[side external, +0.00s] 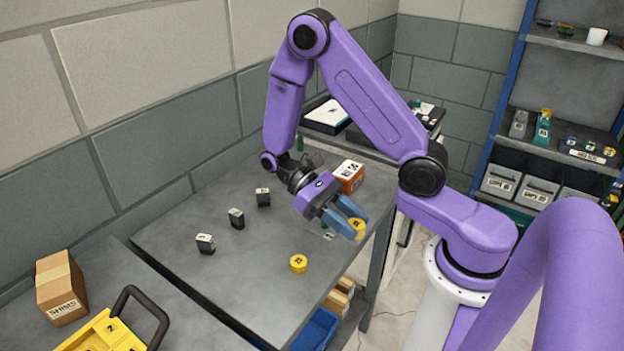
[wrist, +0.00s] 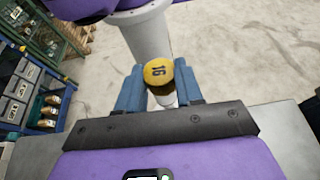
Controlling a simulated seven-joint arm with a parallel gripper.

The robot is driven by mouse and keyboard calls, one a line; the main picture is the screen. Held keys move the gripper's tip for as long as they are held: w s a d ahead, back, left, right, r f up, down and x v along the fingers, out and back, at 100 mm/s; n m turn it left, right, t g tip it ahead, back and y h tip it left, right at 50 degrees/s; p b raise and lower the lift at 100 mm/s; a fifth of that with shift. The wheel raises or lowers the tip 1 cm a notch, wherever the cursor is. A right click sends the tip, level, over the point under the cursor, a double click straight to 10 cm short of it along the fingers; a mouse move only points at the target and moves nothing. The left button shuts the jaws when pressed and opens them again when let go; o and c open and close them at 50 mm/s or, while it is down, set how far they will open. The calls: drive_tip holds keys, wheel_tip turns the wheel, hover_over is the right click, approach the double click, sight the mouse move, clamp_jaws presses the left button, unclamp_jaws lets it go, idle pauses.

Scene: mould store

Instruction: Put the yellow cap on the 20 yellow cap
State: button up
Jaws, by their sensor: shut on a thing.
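My gripper (side external: 354,224) has blue fingers and is shut on a round yellow cap (side external: 358,229). It is held near the table's right edge, and appears to be above the surface. In the wrist view the held yellow cap (wrist: 159,73) sits between the two fingertips, with a dark number that looks like 16. Another yellow cap (side external: 298,264) lies flat on the grey table, left of and nearer the camera than my gripper. Its dark mark is too small to read surely.
Several small dark blocks with white tops (side external: 236,218) stand along the table's left side. An orange box (side external: 348,176) stands behind my gripper. A small green thing (side external: 325,226) is partly hidden beside the fingers. A cardboard box (side external: 61,288) and yellow tray (side external: 100,335) are front left.

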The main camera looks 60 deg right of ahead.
drive_tip(key=w+d+r+n+t+h, duration=0.3)
drive_tip(key=w+d+n+t+h, duration=0.1)
drive_tip(key=d+n+t+h, duration=0.4)
drive_tip(key=w+d+r+n+t+h, duration=0.2)
drive_tip(key=w+d+n+t+h, duration=0.3)
drive_tip(key=n, duration=0.5)
drive_tip(key=shift+t+h, duration=0.3)
drive_tip(key=shift+h, duration=0.1)
drive_tip(key=w+d+f, duration=0.1)
drive_tip(key=w+f, duration=0.2)
drive_tip(key=w, duration=0.1)
drive_tip(key=w+d+f, duration=0.2)
drive_tip(key=w+f, duration=0.1)
drive_tip(key=w, duration=0.1)
drive_tip(key=w+d+f, duration=0.2)
drive_tip(key=w+f, duration=0.1)
drive_tip(key=w, duration=0.1)
drive_tip(key=shift+w+f, duration=0.1)
drive_tip(key=shift+w, duration=0.05)
drive_tip(key=shift+w+f, duration=0.3)
drive_tip(key=shift+f, duration=1.55)
drive_tip(key=shift+f, duration=0.15)
